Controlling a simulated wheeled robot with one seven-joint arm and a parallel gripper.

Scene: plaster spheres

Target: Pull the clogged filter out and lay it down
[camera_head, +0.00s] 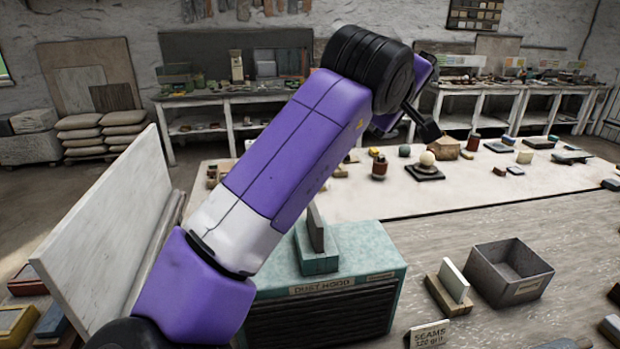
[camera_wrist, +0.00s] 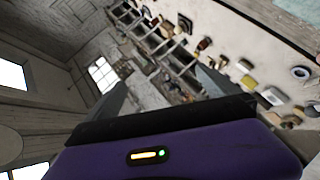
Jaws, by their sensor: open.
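A teal box (camera_head: 365,252) labelled "DUST HOOD" stands on the near bench, with a dark louvred front. A grey-brown panel (camera_head: 316,228), apparently the clogged filter, stands upright in a teal holder on its top. My arm partly hides the left side of the box. A pale panel (camera_head: 453,280) stands in a wooden holder to the right. My gripper (camera_wrist: 161,77) is open and empty in the wrist view, its two fingers spread apart. It is raised well above and away from the box, and the wrist view shows neither panel.
An open grey bin (camera_head: 508,272) stands right of the pale panel's holder. A small card (camera_head: 429,334) stands in front. A large white slab (camera_head: 115,235) leans at left. A pale table (camera_head: 465,205) behind carries a sphere (camera_head: 427,158) and several blocks. Bare bench lies around the bin.

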